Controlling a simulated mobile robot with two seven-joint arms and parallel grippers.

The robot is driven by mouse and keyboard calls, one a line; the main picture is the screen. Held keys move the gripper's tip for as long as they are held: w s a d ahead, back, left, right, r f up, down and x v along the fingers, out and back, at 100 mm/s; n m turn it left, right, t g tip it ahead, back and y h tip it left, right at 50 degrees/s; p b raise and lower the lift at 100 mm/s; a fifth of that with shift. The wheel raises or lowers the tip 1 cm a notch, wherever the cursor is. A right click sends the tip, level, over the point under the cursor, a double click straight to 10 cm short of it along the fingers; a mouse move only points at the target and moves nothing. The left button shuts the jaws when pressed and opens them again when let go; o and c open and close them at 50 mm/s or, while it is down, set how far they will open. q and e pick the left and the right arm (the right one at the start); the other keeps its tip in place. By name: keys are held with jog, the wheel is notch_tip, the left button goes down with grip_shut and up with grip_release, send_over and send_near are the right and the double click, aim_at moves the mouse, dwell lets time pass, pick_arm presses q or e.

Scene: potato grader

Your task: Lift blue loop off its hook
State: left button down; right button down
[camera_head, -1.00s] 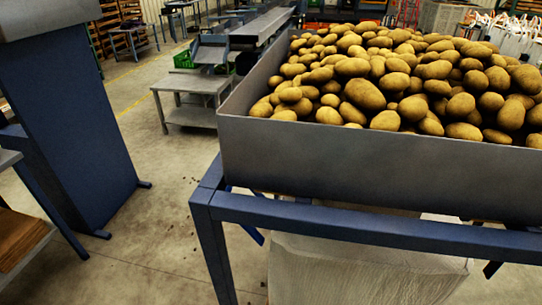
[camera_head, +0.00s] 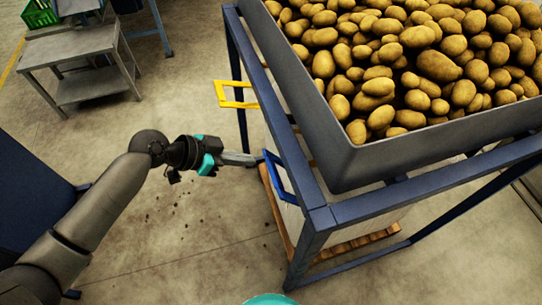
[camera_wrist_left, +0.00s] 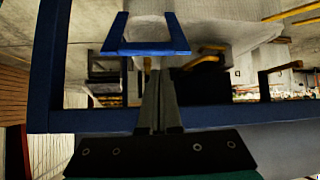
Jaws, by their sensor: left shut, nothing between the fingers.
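The blue loop (camera_head: 271,176) is a squared handle sticking out from the left side of the potato bin's blue stand. My left gripper (camera_head: 253,160) reaches in from the left, with its shut, empty fingers close to the loop's far end. In the left wrist view the loop's blue bar (camera_wrist_left: 147,50) lies just ahead of the fingertips (camera_wrist_left: 157,72). I cannot tell whether they touch it. The hook is not clearly visible. My right gripper is out of view.
A yellow loop (camera_head: 237,104) sticks out farther back on the same side. The metal bin (camera_head: 420,153) full of potatoes rests on the blue stand (camera_head: 350,212). A grey low table (camera_head: 75,45) stands at the back left. The floor left of the stand is open.

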aim_at(272, 173)
pick_arm(q)
notch_tip(272, 173, up, 4)
jog(key=s+d+m+g, duration=0.1)
jog(key=d+m, duration=0.1)
jog(key=shift+h, duration=0.3)
jog(key=d+f, duration=0.1)
jog(key=f, duration=0.1)
jog(key=d+f, duration=0.2)
jog(key=f, duration=0.1)
jog(key=w+d+f+p, duration=0.1)
jog(key=f, duration=0.1)
jog(key=shift+w+d+f, duration=0.1)
jog(key=shift+d+f, duration=0.1)
jog(key=shift+d, duration=0.2)
jog(key=shift+a+f, duration=0.2)
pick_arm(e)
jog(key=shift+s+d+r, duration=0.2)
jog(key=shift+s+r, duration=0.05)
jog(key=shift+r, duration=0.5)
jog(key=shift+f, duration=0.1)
